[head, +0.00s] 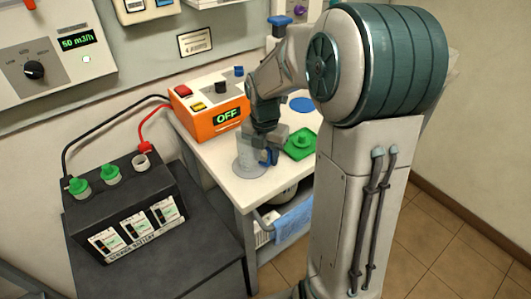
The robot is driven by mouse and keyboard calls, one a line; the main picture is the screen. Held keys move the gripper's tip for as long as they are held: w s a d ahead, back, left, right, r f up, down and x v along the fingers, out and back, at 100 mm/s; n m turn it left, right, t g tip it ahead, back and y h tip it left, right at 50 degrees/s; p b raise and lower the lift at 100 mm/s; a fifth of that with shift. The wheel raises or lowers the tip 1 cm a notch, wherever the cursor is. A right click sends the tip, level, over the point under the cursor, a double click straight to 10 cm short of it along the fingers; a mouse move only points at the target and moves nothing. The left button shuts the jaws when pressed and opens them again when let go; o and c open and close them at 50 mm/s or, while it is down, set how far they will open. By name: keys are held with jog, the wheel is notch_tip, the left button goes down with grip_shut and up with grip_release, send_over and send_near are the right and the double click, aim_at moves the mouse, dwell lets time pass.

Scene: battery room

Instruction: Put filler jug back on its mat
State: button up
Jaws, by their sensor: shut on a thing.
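A flat blue round disc (301,104), which may be the mat, lies farther back on the bench, apart from the jug and bare.
A green cap sits on a green square pad (306,151) right of the jug. An orange charger (208,105) reading OFF stands behind left. A black battery (125,205) at left has two green caps on and one open white port (141,163). Blue cloth (293,222) hangs below.

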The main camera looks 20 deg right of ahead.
jog(key=shift+f, duration=0.1)
jog(key=o, duration=0.9)
jog(key=shift+o, duration=0.2)
